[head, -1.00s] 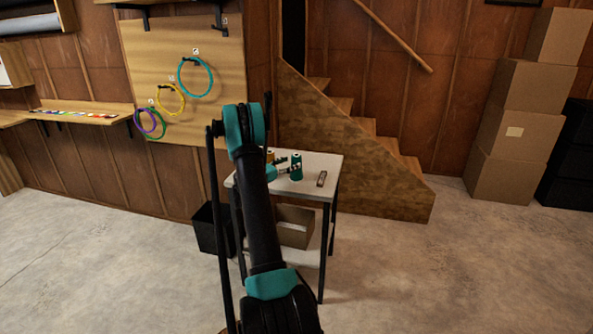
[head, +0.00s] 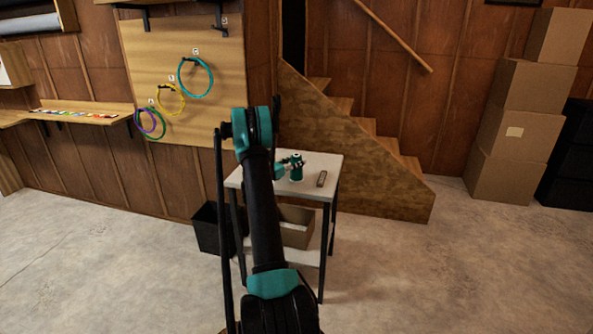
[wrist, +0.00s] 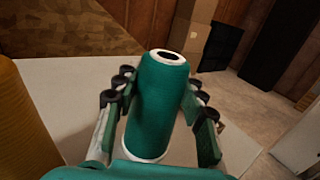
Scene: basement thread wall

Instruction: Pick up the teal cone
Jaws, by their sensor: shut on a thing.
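The teal cone (wrist: 157,105) stands upright between the two fingers of my gripper (wrist: 162,108) in the wrist view. It is a thread cone with a white top rim and a white base edge. My gripper is shut on it, one finger on each side. In the head view the teal cone (head: 297,169) is at the small table's (head: 325,163) top, with my gripper (head: 292,166) at it. I cannot tell whether the base touches the tabletop.
A yellow-brown cone (wrist: 22,120) stands close at the left in the wrist view. A small dark item (head: 321,179) lies on the tabletop to the right. A box (head: 296,226) sits on the lower shelf. Stairs (head: 350,150) rise behind, and open floor lies right.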

